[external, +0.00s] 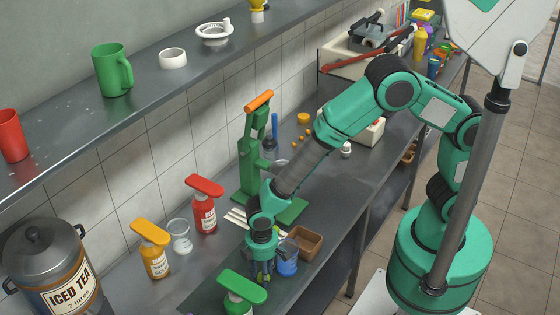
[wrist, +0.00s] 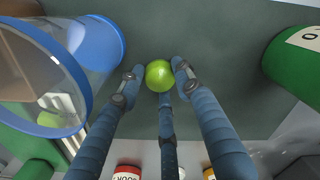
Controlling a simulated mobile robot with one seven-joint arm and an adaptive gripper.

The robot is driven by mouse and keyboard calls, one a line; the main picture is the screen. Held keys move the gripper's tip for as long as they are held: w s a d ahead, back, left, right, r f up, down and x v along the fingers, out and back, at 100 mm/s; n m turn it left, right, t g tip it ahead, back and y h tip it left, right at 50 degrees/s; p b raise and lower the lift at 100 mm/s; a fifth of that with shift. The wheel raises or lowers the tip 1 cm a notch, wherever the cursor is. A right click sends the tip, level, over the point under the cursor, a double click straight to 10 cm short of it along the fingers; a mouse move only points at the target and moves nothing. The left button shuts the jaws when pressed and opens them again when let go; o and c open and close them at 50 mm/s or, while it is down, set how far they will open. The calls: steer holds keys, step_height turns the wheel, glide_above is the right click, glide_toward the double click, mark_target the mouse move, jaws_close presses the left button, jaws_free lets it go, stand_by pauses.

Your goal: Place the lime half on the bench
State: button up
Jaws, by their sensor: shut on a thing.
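The lime half (wrist: 159,75) shows in the wrist view as a bright green round shape between the fingertips of my gripper (wrist: 157,80). My gripper is shut on it. In the external view my gripper (external: 263,275) points down, low over the front part of the grey bench (external: 345,188). The lime half cannot be made out there, as the fingers hide it. The bench surface (wrist: 222,45) lies behind the lime in the wrist view. I cannot tell whether the lime touches it.
A blue cup (external: 288,266) and brown box (external: 303,243) stand right of my gripper. A green-topped bottle (external: 241,292) is close in front. The green press (external: 252,165) stands behind. Yellow (external: 155,258) and red (external: 205,213) bottles and a glass (external: 179,237) stand left.

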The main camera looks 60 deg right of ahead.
steer(key=shift+f, duration=0.15)
steer(key=o, duration=0.7)
step_height(320, 180, up, 12)
steer(key=p, duration=0.2)
steer(key=shift+r+p, duration=0.2)
steer(key=shift+p, duration=0.1)
stand_by(0.6)
